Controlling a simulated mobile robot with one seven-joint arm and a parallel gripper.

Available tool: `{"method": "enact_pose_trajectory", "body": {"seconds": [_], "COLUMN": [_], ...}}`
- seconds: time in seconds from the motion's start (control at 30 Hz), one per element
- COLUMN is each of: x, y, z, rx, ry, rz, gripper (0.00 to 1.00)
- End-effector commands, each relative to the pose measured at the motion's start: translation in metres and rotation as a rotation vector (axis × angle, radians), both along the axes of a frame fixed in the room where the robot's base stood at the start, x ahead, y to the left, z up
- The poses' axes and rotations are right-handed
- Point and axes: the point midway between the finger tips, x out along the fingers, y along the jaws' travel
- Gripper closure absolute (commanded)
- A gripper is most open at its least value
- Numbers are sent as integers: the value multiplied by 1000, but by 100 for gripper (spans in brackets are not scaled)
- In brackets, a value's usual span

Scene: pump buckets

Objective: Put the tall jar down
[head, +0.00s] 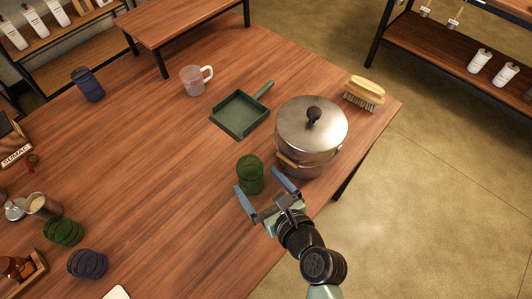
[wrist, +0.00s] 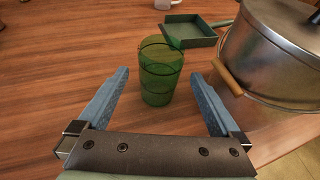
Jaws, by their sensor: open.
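A translucent green jar (head: 250,174) with ribbed sides stands upright on the wooden table, left of the metal pot. I take it for the tall jar, though no label shows. It also stands in the middle of the wrist view (wrist: 160,75). My gripper (head: 257,180) is open, with its two blue fingers pointing at the jar. In the wrist view one finger is to each side of the jar's lower part, with gaps on both sides. Neither finger appears to touch it.
A lidded metal pot (head: 310,135) with a wooden handle stands close to my right finger. A green dustpan (head: 241,114) lies behind the jar, and a brush (head: 364,93) lies near the table's right edge. A clear mug (head: 193,80) stands farther back. The table left of the jar is clear.

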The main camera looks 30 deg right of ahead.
Motion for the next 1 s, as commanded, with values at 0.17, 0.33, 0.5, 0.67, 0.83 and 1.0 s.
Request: {"method": "enact_pose_trajectory", "body": {"seconds": [0.17,0.33,0.5,0.67,0.83,1.0], "x": [-23,-30,-30,-8,56,99], "y": [-1,-1,-1,0,15,46], "z": [9,12,13,38,138,279], "rx": [-1,0,-1,-150,-733,-1499], "ry": [1,0,-1,-48,-220,-405], "rz": [-2,0,0,58,217,250], "gripper": [0,0,0,0,0,0]}}
